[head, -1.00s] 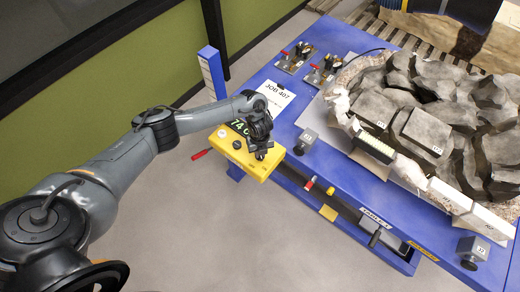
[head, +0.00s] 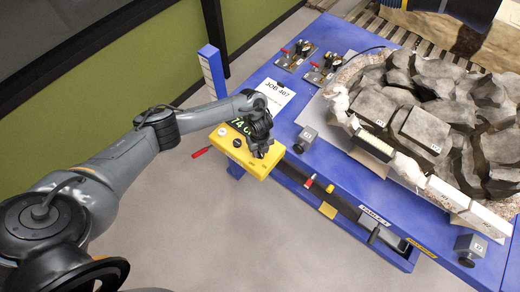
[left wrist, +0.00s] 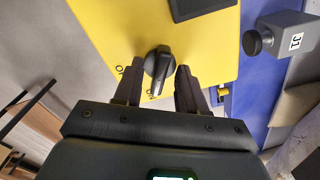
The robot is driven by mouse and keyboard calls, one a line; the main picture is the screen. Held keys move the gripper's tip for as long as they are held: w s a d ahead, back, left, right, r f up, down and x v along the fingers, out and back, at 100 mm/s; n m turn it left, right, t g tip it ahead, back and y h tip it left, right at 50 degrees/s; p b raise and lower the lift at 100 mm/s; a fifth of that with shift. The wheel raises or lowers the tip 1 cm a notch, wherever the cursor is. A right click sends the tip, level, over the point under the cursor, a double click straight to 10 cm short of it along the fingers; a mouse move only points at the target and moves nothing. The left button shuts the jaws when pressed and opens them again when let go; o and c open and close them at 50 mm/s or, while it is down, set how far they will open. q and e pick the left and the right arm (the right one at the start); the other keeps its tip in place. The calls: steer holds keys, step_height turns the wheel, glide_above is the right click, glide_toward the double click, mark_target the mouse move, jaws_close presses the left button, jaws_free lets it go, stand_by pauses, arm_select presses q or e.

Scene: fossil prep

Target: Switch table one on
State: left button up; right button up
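A yellow control box (head: 230,147) is fixed at the left end of the blue table labelled TABLE 1 (head: 340,190). My left gripper (head: 262,153) is at the box's right part. In the left wrist view, a black rotary knob (left wrist: 158,64) on the yellow face (left wrist: 110,25) lies between the two fingertips of my left gripper (left wrist: 160,66). The fingers are apart, one on each side of the knob; I cannot tell whether either touches it. My right gripper is not in view.
A grey block marked J1 (head: 306,139) stands close right of the box. Fossil rocks (head: 425,130) fill the table's right. A blue post (head: 212,72) stands behind my arm. The floor in front is clear.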

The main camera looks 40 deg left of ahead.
arm_select(q)
steer(key=shift+r, duration=0.45)
step_height(320, 180, up, 4)
steer(key=shift+f, duration=0.1)
step_height(320, 180, up, 6)
steer(key=p, duration=0.1)
steer(key=shift+p, duration=0.4)
